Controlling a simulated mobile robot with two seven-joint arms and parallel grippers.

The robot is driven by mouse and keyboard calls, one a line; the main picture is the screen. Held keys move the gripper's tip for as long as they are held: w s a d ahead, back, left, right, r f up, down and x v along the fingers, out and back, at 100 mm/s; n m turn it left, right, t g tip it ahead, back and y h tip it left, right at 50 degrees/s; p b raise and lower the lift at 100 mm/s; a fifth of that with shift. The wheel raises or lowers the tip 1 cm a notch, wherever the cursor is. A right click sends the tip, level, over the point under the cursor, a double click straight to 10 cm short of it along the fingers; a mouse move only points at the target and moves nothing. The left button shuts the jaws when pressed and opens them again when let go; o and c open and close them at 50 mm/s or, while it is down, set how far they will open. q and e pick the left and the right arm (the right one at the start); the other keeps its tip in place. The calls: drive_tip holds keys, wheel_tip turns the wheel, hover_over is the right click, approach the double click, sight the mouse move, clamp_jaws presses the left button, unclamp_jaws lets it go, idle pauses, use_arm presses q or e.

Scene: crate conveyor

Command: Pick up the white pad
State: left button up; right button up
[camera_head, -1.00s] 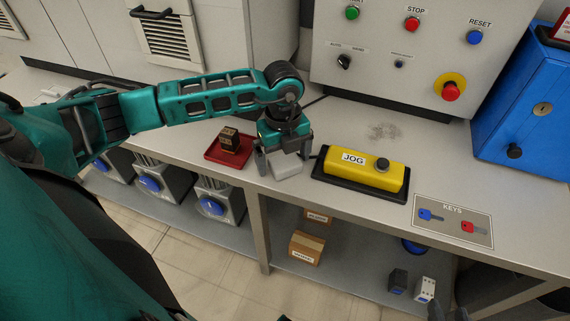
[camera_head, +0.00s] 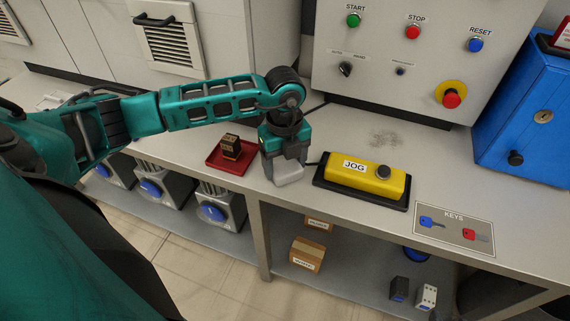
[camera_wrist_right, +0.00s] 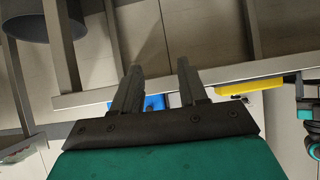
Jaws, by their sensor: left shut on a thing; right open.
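The white pad (camera_head: 288,175) is a small pale block at the bench's front edge, between the red tray and the yellow JOG box. My left gripper (camera_head: 285,163) points down over it and is shut on it; the fingers hide part of its sides. I cannot tell whether the pad still touches the bench top. My right gripper (camera_wrist_right: 160,85) shows in the right wrist view with its two fingers apart and nothing between them.
A red tray (camera_head: 213,160) with a dark brown block (camera_head: 231,147) is just left of my left gripper. The yellow JOG box (camera_head: 345,180) on its black base is close on the right. A KEYS board (camera_head: 455,240) and a blue cabinet (camera_head: 528,120) are farther right.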

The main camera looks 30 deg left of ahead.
sight(285, 163)
use_arm(q)
wheel_tip(285, 163, up, 20)
drive_tip(key=p, duration=0.2)
drive_tip(key=shift+f+p, duration=0.15)
drive_tip(key=shift+p, duration=0.2)
drive_tip(key=o, duration=0.6)
drive_tip(key=c, duration=0.4)
drive_tip(key=shift+w+f, duration=0.1)
drive_tip(key=shift+c, duration=0.2)
